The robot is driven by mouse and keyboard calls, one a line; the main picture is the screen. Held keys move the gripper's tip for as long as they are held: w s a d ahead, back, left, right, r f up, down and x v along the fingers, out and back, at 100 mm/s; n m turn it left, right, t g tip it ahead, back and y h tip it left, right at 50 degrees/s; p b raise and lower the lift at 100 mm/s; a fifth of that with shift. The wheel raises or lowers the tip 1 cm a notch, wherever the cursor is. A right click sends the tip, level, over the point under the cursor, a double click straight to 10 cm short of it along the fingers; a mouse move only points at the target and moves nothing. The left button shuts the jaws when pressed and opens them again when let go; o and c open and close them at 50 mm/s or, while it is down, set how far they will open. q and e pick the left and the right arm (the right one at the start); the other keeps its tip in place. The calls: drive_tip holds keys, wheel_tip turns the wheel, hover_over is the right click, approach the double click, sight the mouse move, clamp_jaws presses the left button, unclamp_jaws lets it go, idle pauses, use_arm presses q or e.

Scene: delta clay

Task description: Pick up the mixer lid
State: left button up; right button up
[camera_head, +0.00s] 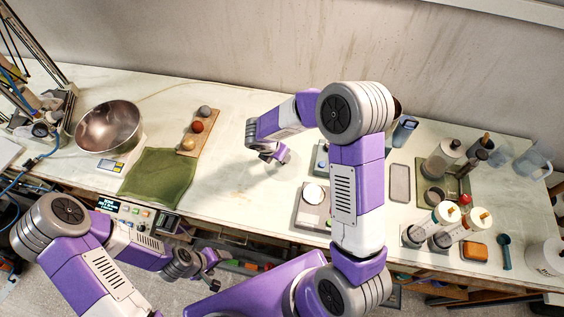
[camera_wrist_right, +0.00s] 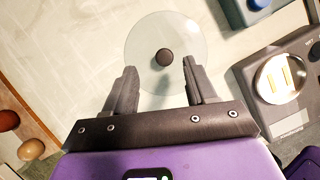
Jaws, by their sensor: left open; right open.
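The mixer lid (camera_wrist_right: 163,52) is a clear round disc with a dark round knob (camera_wrist_right: 164,57) at its centre, lying on the pale bench in the right wrist view. My right gripper (camera_wrist_right: 160,75) is open, its two fingers apart and pointing toward the lid. They overlap the lid's near edge in the picture, with the knob between and beyond the tips. Nothing is between the fingers. My left gripper (camera_head: 212,272) is open and empty before the bench's front edge.
A scale (camera_head: 314,206) stands right of the right gripper, with a small device (camera_head: 320,158) behind it. Left are a board with several balls (camera_head: 197,126), a green cloth (camera_head: 160,174) and a metal bowl (camera_head: 109,127). Bottles and tools crowd the right end.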

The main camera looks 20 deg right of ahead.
drive_tip(key=x, duration=0.4)
drive_tip(key=shift+s, duration=0.4)
drive_tip(key=shift+w+d+f, duration=0.1)
drive_tip(key=shift+w+f, duration=0.05)
drive_tip(key=shift+f, duration=0.25)
clamp_jaws()
